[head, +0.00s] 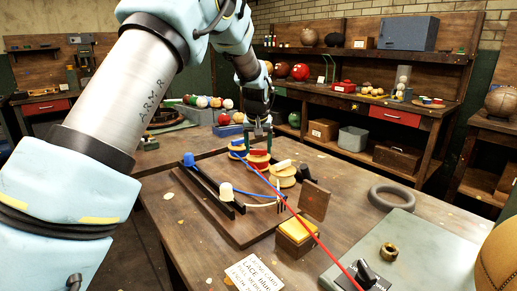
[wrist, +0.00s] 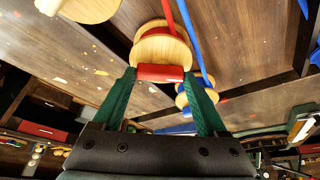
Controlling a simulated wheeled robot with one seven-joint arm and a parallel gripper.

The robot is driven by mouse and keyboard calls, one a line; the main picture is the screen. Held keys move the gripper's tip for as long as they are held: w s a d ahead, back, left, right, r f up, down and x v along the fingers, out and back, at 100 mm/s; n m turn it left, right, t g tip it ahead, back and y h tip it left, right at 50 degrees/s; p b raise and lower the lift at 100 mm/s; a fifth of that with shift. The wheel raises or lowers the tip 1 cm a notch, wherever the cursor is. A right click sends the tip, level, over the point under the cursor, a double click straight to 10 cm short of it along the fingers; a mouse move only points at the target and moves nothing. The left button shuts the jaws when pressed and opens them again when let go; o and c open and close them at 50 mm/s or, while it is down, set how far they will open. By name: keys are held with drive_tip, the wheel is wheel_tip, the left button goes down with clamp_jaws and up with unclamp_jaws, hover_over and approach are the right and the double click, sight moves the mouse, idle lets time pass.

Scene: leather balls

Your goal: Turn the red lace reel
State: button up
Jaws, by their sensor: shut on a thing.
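The red lace reel (head: 259,156) has pale wooden discs and stands on the wooden table, second in a row of reels. In the wrist view the reel (wrist: 160,47) shows its round wooden face and a red handle (wrist: 160,73). My gripper (head: 258,138) is above the reel, its green fingers pointing down. In the wrist view my gripper (wrist: 158,76) is shut on the red handle, one finger at each end. The red lace (head: 313,233) runs from the reel area to a dark clamp (head: 366,273) at the table's near right.
A blue-laced reel (head: 238,146) stands just behind, and a pale reel (head: 283,174) just in front. A grey ring (head: 391,197) lies to the right. A lettered card (head: 254,276) lies in front.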

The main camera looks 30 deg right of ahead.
idle(0.4)
drive_tip(key=o, duration=1.3)
drive_tip(key=b+v, duration=0.2)
drive_tip(key=v, duration=0.8)
drive_tip(key=shift+r, duration=0.4)
drive_tip(key=shift+a, duration=0.1)
drive_tip(key=shift+c, duration=0.2)
